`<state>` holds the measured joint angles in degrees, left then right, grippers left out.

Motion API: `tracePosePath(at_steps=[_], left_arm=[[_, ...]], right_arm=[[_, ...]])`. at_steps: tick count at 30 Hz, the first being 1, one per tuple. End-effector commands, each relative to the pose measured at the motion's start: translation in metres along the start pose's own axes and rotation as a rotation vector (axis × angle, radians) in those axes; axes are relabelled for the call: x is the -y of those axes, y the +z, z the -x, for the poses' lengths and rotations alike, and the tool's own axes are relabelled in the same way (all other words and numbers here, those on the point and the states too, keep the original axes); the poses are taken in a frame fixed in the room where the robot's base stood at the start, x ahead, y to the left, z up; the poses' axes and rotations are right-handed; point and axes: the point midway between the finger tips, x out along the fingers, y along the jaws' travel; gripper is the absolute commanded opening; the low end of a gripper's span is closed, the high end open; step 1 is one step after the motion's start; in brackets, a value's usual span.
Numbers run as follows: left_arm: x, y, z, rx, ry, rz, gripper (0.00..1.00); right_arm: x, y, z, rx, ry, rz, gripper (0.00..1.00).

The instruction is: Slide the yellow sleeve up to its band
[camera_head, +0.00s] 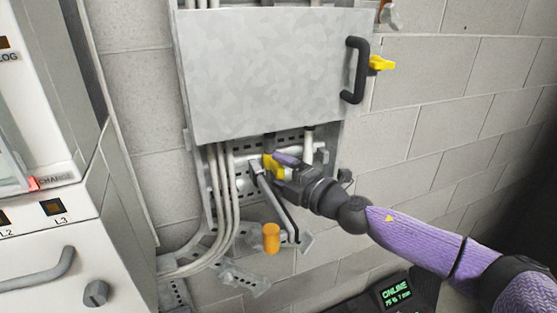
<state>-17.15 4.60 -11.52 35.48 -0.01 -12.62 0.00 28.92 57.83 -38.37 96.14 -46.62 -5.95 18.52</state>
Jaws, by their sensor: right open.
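A yellow piece (270,163), which looks like the sleeve, shows below the grey metal door, under a dark upright rod (269,142). My left gripper is not in view.
The grey door (275,75) with a black handle (355,70) overhangs the work area. Pale pipes (223,190) run down on the left. A grey lever (277,205) and an orange cylinder (271,238) are below. A white cabinet (60,230) stands at left.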

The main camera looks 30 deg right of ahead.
Motion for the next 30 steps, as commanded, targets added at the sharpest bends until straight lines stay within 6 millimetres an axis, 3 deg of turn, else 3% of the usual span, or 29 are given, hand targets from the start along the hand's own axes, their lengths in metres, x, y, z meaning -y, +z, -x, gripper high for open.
tracePosePath(at_steps=[3, 12, 23, 30], left_arm=[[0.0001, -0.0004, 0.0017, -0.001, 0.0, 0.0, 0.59], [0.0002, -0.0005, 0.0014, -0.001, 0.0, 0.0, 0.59], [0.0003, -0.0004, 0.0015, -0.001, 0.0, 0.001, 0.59], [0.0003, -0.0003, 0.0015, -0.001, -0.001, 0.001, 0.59]], right_arm=[[0.0, -0.0003, -0.009, 0.0, 0.0, 0.0, 0.79], [0.0015, -0.0006, -0.011, -0.002, -0.001, 0.001, 0.77], [0.0013, -0.0004, -0.0107, -0.001, -0.001, 0.001, 0.01], [0.0012, -0.0004, -0.0107, -0.001, -0.001, 0.001, 0.0]])
